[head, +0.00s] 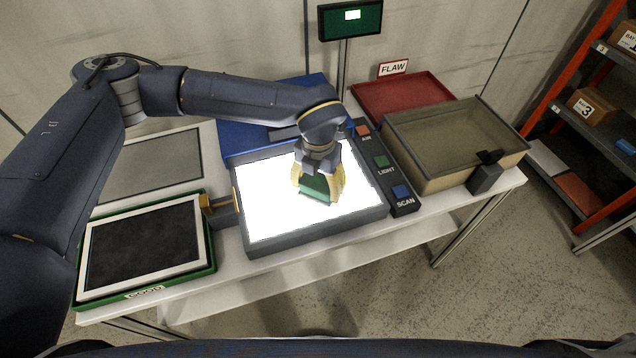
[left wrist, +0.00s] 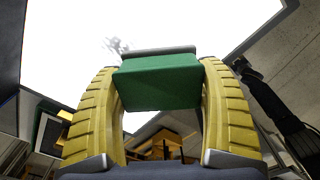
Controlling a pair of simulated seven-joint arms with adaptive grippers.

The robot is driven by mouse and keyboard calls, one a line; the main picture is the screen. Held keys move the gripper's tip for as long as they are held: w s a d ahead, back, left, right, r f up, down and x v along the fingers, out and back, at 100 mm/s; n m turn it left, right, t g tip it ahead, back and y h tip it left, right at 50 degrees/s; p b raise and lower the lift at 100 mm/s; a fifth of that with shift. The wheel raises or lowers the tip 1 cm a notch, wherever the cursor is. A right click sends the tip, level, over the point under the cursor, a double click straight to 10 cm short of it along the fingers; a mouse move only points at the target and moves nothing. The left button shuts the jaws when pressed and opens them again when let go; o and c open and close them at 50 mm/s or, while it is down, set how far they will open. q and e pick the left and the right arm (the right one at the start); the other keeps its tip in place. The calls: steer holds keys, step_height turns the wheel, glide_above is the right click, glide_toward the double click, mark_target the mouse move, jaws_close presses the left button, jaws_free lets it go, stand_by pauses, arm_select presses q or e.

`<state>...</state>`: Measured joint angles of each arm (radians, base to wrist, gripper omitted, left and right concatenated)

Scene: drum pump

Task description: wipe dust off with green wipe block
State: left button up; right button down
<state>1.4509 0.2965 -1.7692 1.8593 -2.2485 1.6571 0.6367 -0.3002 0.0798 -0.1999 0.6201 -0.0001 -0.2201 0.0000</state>
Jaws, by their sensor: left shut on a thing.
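My left gripper (head: 317,187) is shut on the green wipe block (head: 315,186), over the lit white panel (head: 270,205) of the light box in the head view. In the left wrist view the green block (left wrist: 160,82) sits between the two yellow fingers, with a grey layer along its far edge. A grey speckled patch of dust (left wrist: 117,46) shows on the bright panel just beyond the block, to its upper left. I cannot tell whether the block touches the panel. My right gripper is not in view.
A green tray (head: 146,297) with a white-framed dark panel stands at the left front. A button strip (head: 383,165) runs along the light box's right side. A clear-lidded box (head: 450,140) and a red FLAW tray (head: 403,92) stand at the right. A blue tray (head: 235,140) lies behind.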

arm_select(q)
steer(key=shift+f, duration=0.95)
steer(key=shift+w, duration=0.2)
